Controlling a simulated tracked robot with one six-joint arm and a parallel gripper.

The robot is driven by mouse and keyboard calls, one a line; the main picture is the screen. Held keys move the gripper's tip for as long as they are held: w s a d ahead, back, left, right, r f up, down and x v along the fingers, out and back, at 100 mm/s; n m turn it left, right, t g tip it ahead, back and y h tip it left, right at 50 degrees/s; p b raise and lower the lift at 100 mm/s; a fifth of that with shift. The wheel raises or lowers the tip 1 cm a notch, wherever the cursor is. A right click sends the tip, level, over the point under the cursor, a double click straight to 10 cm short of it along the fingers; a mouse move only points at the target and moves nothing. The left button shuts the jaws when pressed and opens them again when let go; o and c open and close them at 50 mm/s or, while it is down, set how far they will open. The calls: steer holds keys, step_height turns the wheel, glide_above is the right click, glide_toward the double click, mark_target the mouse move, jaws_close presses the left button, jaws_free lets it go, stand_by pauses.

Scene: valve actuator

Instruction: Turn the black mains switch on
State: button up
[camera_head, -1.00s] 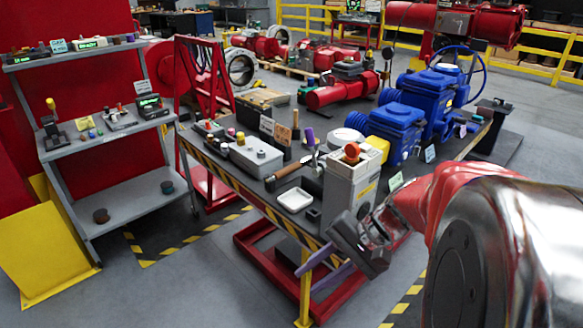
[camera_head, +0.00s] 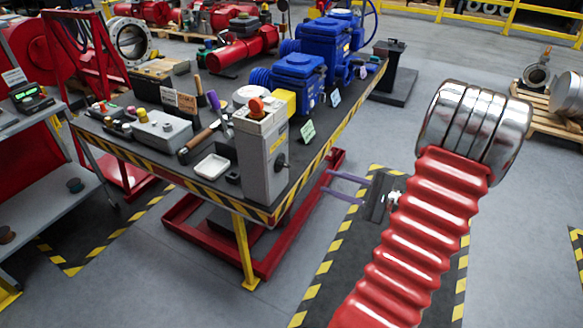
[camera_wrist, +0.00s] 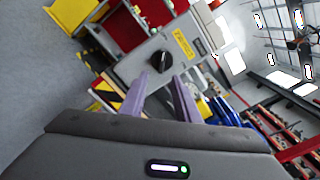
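The black mains switch (camera_head: 281,161) is a round knob on the side face of a grey box (camera_head: 252,160) at the table's near corner. In the wrist view the black switch (camera_wrist: 161,61) shows fully, on the grey panel beside a yellow label (camera_wrist: 184,44). My gripper (camera_head: 326,182) has two purple fingers, apart and empty. It is to the right of the switch, off the table's edge, with a gap between them. In the wrist view my gripper (camera_wrist: 158,80) points toward the switch, which appears just beyond and between the fingertips.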

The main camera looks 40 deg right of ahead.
mark_target(287, 166)
steer(key=shift+s+d+f+h, duration=0.1)
steer(key=shift+s+d+h, duration=0.1)
steer(key=shift+d+h, duration=0.1)
steer(key=x, duration=1.4)
steer(key=shift+r, duration=0.25)
steer(key=shift+c, duration=0.4)
jaws_close()
